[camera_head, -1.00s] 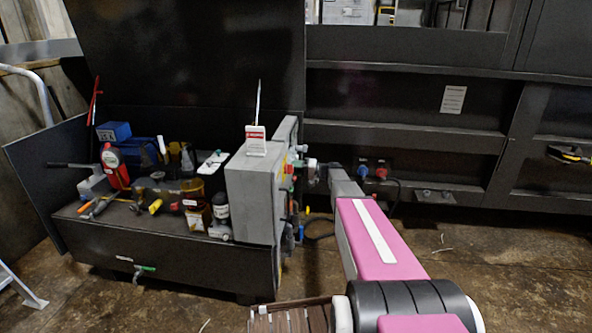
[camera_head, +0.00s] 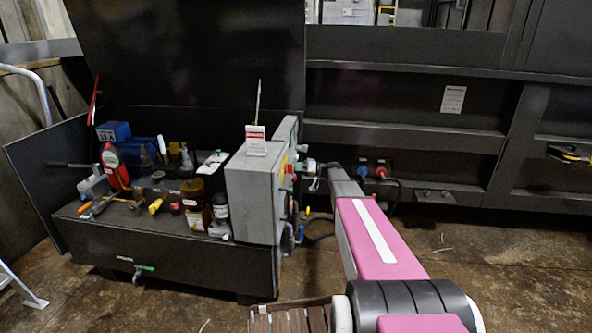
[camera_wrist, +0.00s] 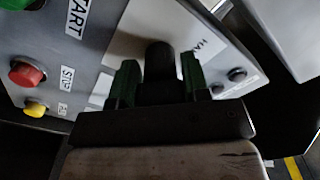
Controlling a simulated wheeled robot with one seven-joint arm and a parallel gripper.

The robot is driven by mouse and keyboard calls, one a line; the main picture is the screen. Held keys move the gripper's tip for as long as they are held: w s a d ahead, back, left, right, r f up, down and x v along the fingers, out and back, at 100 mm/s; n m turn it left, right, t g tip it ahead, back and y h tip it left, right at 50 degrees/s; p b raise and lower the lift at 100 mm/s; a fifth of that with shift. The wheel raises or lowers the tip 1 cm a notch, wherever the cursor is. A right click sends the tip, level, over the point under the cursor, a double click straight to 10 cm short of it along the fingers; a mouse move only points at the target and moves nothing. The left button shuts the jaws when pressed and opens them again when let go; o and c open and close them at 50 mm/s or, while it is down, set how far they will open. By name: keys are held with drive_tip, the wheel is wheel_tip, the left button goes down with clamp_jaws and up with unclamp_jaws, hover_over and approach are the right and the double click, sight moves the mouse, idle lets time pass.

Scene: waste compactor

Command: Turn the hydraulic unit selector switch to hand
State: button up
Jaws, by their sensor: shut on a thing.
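The selector switch (camera_wrist: 159,62) is a dark knob on the light grey control panel in the wrist view. A partly visible label above and to its right appears to read "HAN". My gripper (camera_wrist: 158,82) is shut on the switch, with one dark green finger on each side of it. In the head view my gripper (camera_head: 312,167) reaches the right-hand face of the grey control box (camera_head: 250,195). The switch itself is hidden there, and which position it points to cannot be told.
A red button (camera_wrist: 27,74) marked STOP, a yellow button (camera_wrist: 35,108) and a green START button (camera_wrist: 18,3) sit left of the switch. Small dark buttons (camera_wrist: 237,75) are at right. Bottles and tools crowd the black tank (camera_head: 170,255). Blue and red connectors (camera_head: 372,171) are behind my arm.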

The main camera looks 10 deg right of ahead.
drive_tip(key=o, duration=0.9)
drive_tip(key=shift+d, duration=0.15)
drive_tip(key=v, duration=1)
drive_tip(key=shift+s+d, duration=0.15)
drive_tip(key=shift+d, duration=0.15)
